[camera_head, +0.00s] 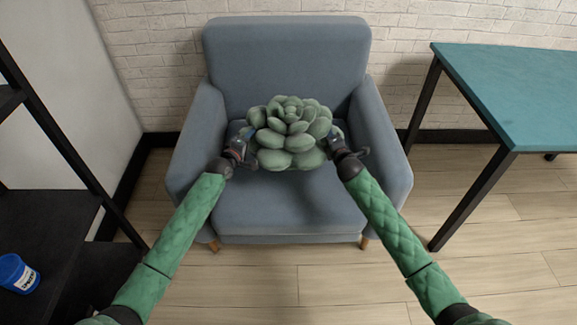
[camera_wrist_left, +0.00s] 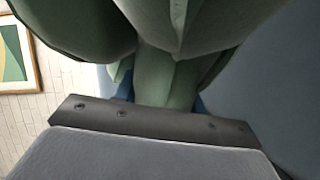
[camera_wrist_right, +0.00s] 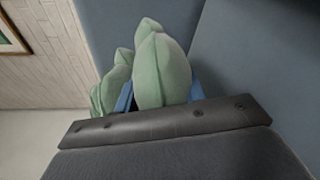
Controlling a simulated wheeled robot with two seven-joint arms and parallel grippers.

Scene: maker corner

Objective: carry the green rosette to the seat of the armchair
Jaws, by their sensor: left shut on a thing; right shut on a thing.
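The green rosette (camera_head: 290,130) is a large succulent-shaped thing with thick leaves. It is held between my two grippers, over the seat of the blue-grey armchair (camera_head: 290,208). I cannot tell whether its underside touches the seat. My left gripper (camera_head: 248,138) is shut on its left side, and my right gripper (camera_head: 334,138) is shut on its right side. In the left wrist view, leaves of the rosette (camera_wrist_left: 165,75) fill the space past the gripper. In the right wrist view, a pale green leaf (camera_wrist_right: 162,72) stands between blue finger parts.
A teal-topped table (camera_head: 520,90) with dark legs stands to the right of the armchair. A white brick wall is behind the armchair. Wooden floor in front is clear.

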